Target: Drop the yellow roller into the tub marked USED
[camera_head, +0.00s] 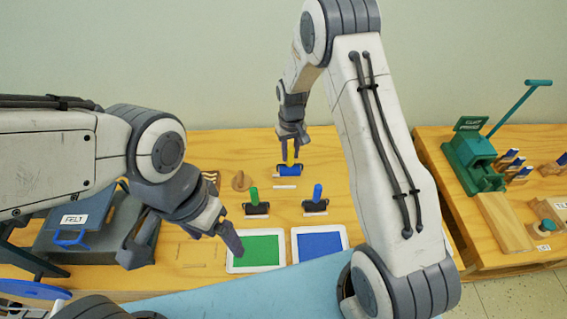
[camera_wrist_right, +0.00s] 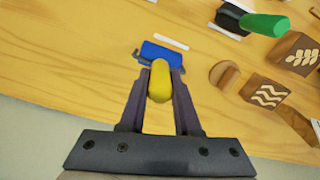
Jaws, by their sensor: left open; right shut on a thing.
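The yellow roller has a yellow handle (camera_head: 291,155) and a blue head (camera_head: 289,171), and is upright at the back of the table. My right gripper (camera_head: 291,146) is shut on its handle from above. In the right wrist view the yellow handle (camera_wrist_right: 160,82) is between the two fingers, with the blue head (camera_wrist_right: 163,52) beyond it. I cannot tell whether the roller touches the table. My left gripper (camera_head: 186,254) is open and empty, left of the green pad. I see no tub with a readable USED mark; my arms cover parts of the scene.
A green-handled roller (camera_head: 254,201) and a blue-handled roller (camera_head: 316,200) stand in front. Nearer are a green pad (camera_head: 257,250) and a blue pad (camera_head: 320,244). A box labelled FELT (camera_head: 88,222) is at left. A second table at right holds a green press (camera_head: 470,160).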

